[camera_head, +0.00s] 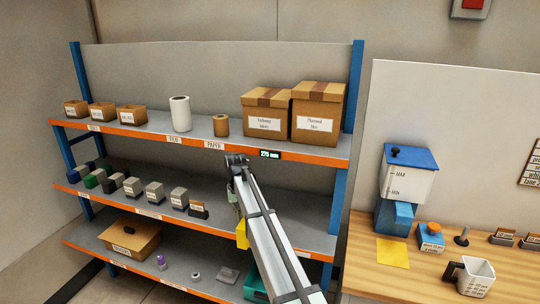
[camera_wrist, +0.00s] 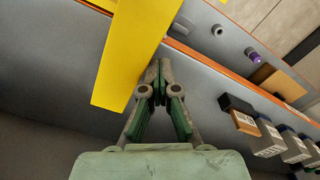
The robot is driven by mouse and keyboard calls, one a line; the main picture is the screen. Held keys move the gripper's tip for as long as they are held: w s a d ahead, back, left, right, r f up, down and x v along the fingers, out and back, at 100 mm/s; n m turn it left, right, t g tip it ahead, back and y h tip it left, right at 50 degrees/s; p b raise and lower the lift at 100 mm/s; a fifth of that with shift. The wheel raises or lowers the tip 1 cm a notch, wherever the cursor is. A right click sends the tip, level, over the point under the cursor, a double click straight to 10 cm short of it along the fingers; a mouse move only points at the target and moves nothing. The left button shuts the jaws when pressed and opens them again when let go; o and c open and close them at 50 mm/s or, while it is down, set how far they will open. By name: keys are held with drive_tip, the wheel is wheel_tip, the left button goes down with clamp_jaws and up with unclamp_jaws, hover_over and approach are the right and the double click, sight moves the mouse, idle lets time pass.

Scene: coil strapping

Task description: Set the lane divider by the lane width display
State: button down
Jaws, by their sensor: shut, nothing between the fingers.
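The yellow lane divider (camera_head: 242,235) is at the middle shelf's front, right of the small boxes, and partly hidden by my arm. In the wrist view the divider (camera_wrist: 132,50) is a long flat yellow piece at upper left. My gripper (camera_wrist: 158,68) is shut and empty, its fingertips close to the divider's right side in that view. I cannot tell whether they touch it. The lane width display (camera_head: 270,154) is a small dark screen with green digits on the top shelf's front edge. It appears to read 275 mm.
Small labelled boxes (camera_head: 154,192) stand left on the middle shelf, and they show in the wrist view (camera_wrist: 268,140). Two cartons (camera_head: 318,112) and a white roll (camera_head: 180,114) are on the top shelf. A wooden bench (camera_head: 365,262) is at right.

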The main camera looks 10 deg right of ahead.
drive_tip(key=shift+s+d, duration=0.25)
drive_tip(key=shift+d, duration=0.25)
drive_tip(key=shift+s+d, duration=0.25)
drive_tip(key=shift+d, duration=0.25)
idle(1.0)
drive_tip(key=shift+w+a, duration=0.1)
drive_tip(key=shift+a, duration=0.05)
drive_tip(key=shift+w+a, duration=0.4)
drive_tip(key=shift+a, duration=0.4)
drive_tip(key=shift+r, duration=0.1)
wheel_tip(320, 180, up, 7)
drive_tip(key=p, duration=0.4)
idle(0.6)
